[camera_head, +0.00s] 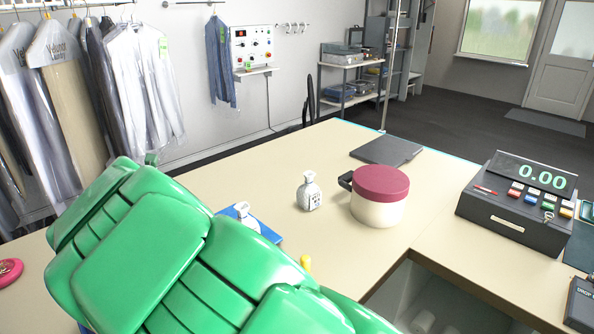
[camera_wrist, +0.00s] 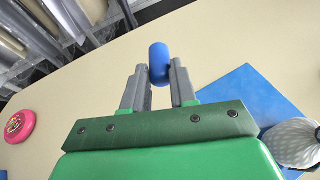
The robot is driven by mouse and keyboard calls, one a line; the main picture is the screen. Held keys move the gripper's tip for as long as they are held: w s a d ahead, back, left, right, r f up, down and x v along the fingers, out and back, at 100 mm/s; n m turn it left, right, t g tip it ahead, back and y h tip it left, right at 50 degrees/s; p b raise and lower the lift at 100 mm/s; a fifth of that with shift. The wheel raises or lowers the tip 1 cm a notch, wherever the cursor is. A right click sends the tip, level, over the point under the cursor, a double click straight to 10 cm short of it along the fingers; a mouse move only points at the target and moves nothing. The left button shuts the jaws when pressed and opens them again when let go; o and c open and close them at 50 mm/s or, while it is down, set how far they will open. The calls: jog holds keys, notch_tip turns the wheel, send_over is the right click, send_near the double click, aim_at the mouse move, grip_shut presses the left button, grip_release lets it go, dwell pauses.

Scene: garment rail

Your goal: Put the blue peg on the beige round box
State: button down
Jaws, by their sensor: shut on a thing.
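The blue peg (camera_wrist: 159,58) is between the two grey fingers of my gripper (camera_wrist: 160,74) in the wrist view. The gripper is shut on it, and the peg sticks out past the fingertips above the beige counter. My green arm hides the gripper and the peg in the head view. A beige round container (camera_head: 378,208) with a dark red lid stands upright on the counter, right of centre in the head view. It is the only thing there that fits the beige round box. It is out of the wrist view.
A white patterned bottle (camera_head: 310,192) stands left of the container. Another white bottle (camera_head: 243,217) is at a blue flat thing (camera_head: 268,233) beside my arm. A cash register (camera_head: 520,200) stands at right. A pink round thing (camera_wrist: 19,126) lies at left. A dark flat item (camera_head: 386,151) lies behind.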

jog(key=w+d+r+m+h, duration=0.15)
jog(key=w+d, duration=0.25)
jog(key=d, duration=0.6)
jog(key=w+d+f+m+t+h, duration=0.15)
jog(key=w+d, duration=0.25)
jog(key=d, duration=0.6)
jog(key=w+d+r+m+g+h, duration=0.15)
jog(key=w+d, duration=0.25)
jog(key=d, duration=0.5)
jog(key=shift+s+d+f+m+g+h, duration=0.2)
jog(key=shift+d+m+h, duration=0.7)
jog(key=shift+d, duration=4.55)
jog(key=shift+s+d+r+m+h, duration=0.25)
jog(key=shift+d+m+h, duration=0.6)
jog(key=shift+d, duration=4.55)
jog(key=shift+s+d+f+m+g+h, duration=0.15)
jog(key=shift+s+d+m+h, duration=0.7)
jog(key=shift+d, duration=4.6)
jog(key=s+d+r+m+g, duration=0.1)
jog(key=d+r+m+g, duration=0.2)
jog(key=d+m+g, duration=0.3)
jog(key=s+d+r+m+g, duration=0.1)
jog(key=d+r+m+g, duration=0.2)
jog(key=d+m+g, duration=0.4)
jog(key=shift+s+r+m, duration=0.2)
jog(key=shift+s+m, duration=0.1)
jog(key=shift+m, duration=0.95)
